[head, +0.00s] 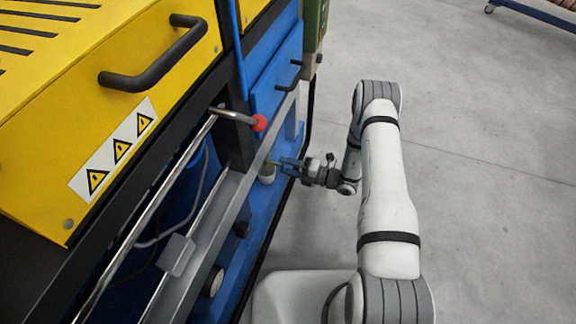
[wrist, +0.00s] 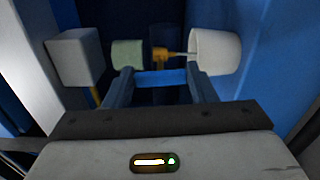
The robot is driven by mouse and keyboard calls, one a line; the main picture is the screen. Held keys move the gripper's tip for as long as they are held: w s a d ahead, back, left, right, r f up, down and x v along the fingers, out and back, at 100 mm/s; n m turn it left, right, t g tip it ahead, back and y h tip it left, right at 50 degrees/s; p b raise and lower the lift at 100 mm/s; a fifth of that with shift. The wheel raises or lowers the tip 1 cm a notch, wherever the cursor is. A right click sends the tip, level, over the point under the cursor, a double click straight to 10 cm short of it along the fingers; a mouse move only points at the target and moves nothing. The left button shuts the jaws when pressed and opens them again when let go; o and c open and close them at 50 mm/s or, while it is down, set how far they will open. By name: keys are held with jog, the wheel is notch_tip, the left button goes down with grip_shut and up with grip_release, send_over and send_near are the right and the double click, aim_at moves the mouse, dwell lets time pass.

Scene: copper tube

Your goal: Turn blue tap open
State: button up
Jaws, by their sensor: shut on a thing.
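The blue tap handle (wrist: 161,77) shows in the wrist view as a flat blue bar lying across between my two fingers. My gripper (wrist: 160,86) is shut on it, one finger at each end of the bar. A brass-coloured stem (wrist: 172,53) shows just behind the handle and runs towards a white cylinder on the right. In the head view my gripper (head: 289,167) reaches left to the low side of the blue machine. There the handle cannot be told apart from the blue-grey fingers.
In the wrist view a white block (wrist: 72,57), a pale green cylinder (wrist: 127,54) and a white cylinder (wrist: 216,52) stand around the tap. In the head view a red-ended lever (head: 259,123) and a metal rail stand near the gripper. Grey floor (head: 480,150) lies clear on the right.

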jog(key=shift+a+m, duration=0.1)
jog(key=shift+m, duration=0.4)
jog(key=o, duration=1)
jog(key=p+v, duration=0.1)
jog(key=v, duration=0.7)
jog(key=shift+p, duration=0.35)
jog(key=shift+r, duration=0.1)
